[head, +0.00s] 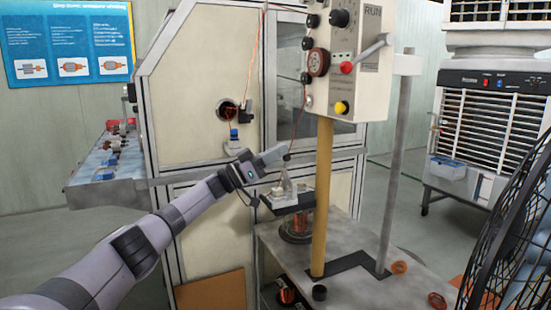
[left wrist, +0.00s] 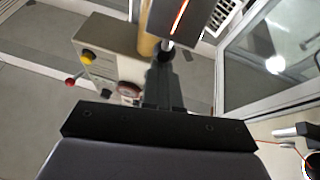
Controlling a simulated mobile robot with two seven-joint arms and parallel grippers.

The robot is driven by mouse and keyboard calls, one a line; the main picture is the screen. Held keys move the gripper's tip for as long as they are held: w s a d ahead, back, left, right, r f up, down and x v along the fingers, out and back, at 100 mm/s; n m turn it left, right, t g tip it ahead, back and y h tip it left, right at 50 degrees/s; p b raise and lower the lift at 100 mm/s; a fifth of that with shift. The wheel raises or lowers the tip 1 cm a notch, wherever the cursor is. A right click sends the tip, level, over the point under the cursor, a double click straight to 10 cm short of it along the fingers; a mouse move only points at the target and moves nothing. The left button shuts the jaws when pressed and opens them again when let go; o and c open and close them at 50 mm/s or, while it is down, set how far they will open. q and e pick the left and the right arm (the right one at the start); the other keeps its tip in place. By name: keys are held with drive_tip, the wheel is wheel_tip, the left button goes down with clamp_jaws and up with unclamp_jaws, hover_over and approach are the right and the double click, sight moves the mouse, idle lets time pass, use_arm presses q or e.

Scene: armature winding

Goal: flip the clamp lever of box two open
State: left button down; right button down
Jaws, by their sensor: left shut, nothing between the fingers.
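My left gripper (head: 283,151) reaches in from the left in the head view, in front of the cream machine cabinet (head: 185,95). It is shut and empty. Its dark fingers also show in the left wrist view (left wrist: 166,62). A control box (head: 349,60) marked RUN stands on a yellow post, above and right of the gripper. It has a grey lever (head: 368,55) on its right, plus red and yellow knobs. The box also shows in the left wrist view (left wrist: 108,62). I cannot tell which part is box two or its clamp lever. My right gripper is out of view.
A small fixture (head: 234,141) with a blue part sits below the cabinet's hole. A thin copper wire (head: 256,60) runs down the cabinet front. The yellow post (head: 322,200) and grey post (head: 394,160) rise from the metal table (head: 370,295). A black fan (head: 515,240) stands at right.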

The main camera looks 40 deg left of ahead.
use_arm(q)
drive_tip(key=shift+w+d+r, duration=0.15)
drive_tip(key=shift+w+d, duration=0.05)
drive_tip(key=shift+w, duration=0.3)
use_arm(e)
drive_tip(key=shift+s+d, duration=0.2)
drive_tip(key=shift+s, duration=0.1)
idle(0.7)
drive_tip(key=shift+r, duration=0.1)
